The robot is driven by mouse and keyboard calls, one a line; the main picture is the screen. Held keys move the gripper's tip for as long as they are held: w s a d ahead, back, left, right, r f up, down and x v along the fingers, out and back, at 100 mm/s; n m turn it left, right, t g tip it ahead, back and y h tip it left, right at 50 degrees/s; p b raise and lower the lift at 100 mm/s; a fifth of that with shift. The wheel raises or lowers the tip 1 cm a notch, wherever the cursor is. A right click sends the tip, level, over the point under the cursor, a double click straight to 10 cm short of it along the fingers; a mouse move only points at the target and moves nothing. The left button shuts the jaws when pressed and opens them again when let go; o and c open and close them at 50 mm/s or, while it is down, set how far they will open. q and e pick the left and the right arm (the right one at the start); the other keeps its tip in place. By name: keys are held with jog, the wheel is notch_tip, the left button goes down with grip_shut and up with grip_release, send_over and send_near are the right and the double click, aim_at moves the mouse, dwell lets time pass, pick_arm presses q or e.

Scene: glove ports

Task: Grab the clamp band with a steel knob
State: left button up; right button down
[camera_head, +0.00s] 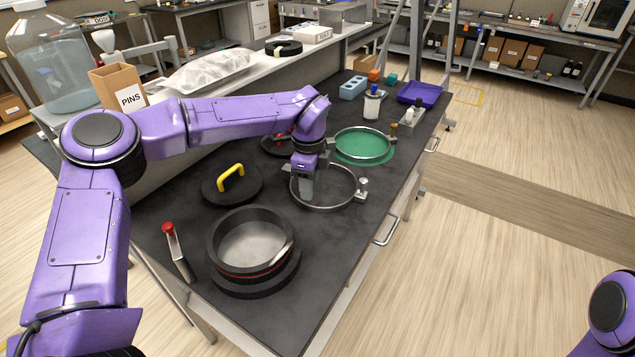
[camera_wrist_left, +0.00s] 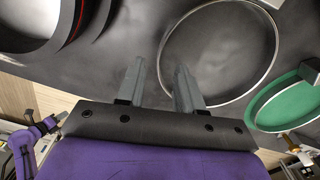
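The clamp band with a steel knob is a thin metal ring (camera_head: 335,208) lying flat on the dark bench. Its steel knob (camera_head: 362,188) is on the ring's right side. The ring also shows in the left wrist view (camera_wrist_left: 278,45). My left gripper (camera_head: 306,192) is over the ring's left side, pointing down. In the left wrist view its two fingers (camera_wrist_left: 158,78) are apart, with the ring's near-left rim appearing between them. Nothing is held. Whether the fingers touch the rim I cannot tell. My right gripper is outside the head view.
A second ring with a brownish knob (camera_head: 394,130) lies on a green disc (camera_head: 362,159) behind. A black lid with yellow handle (camera_head: 231,178), an open round port (camera_head: 222,258) and a red-topped tool (camera_head: 174,245) are nearby. Bare bench lies in front of the ring.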

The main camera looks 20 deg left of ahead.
aim_at(311, 206)
pick_arm(q)
notch_tip(311, 206, down, 5)
jog(key=p, duration=0.2)
jog(key=shift+d+p, duration=0.15)
jog(key=shift+p, duration=0.15)
jog(key=shift+f, duration=0.5)
grip_shut()
